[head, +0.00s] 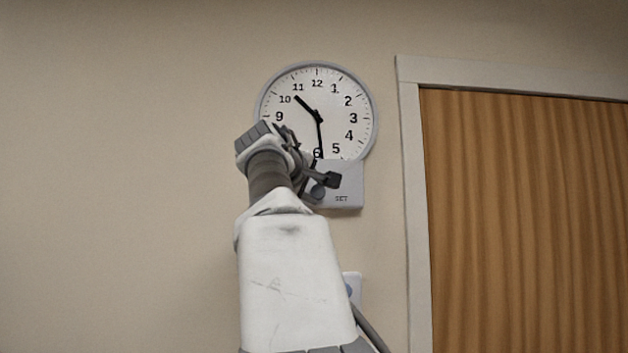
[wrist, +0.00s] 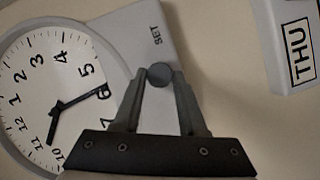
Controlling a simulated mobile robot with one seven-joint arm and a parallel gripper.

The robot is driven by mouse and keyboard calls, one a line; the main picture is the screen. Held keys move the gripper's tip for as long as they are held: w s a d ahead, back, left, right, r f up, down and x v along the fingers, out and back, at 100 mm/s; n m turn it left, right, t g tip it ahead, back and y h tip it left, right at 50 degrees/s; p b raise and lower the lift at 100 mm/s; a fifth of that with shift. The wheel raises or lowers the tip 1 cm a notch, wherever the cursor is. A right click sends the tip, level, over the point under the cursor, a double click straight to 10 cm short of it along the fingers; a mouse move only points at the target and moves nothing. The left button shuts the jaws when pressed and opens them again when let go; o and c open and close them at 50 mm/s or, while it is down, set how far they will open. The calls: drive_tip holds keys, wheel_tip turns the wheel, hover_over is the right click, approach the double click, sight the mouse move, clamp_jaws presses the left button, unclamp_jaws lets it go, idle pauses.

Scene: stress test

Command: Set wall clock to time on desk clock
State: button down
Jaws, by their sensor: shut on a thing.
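The round white wall clock (head: 338,92) hangs high on the wall, its lower left covered by my arm in the head view. Its short hand points between 10 and 11 and its long hand close to 6, about half past ten. It also shows in the wrist view (wrist: 38,88), turned sideways. A grey box marked SET (head: 345,195) sits under the dial; it shows in the wrist view (wrist: 140,35) too. My gripper (wrist: 161,78) is shut on the dark round knob (wrist: 160,74) of this box. No desk clock face with a readable time shows.
A white panel reading THU (wrist: 298,45) is at the upper right of the wrist view, cut off by the edge. A small white device (head: 353,286) is partly behind my arm. A wooden door (head: 525,220) with pale frame (head: 412,200) stands right. The wall left is bare.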

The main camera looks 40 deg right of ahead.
drive_tip(key=shift+r+m+p, duration=0.1)
drive_tip(key=shift+m+p, duration=0.3)
drive_tip(key=shift+m, duration=0.1)
drive_tip(key=shift+c, duration=2.3)
unclamp_jaws()
drive_tip(key=b+v, duration=0.4)
drive_tip(key=v, duration=1.3)
drive_tip(key=shift+a+r, duration=0.15)
drive_tip(key=shift+r, duration=0.1)
drive_tip(key=shift+s, duration=0.1)
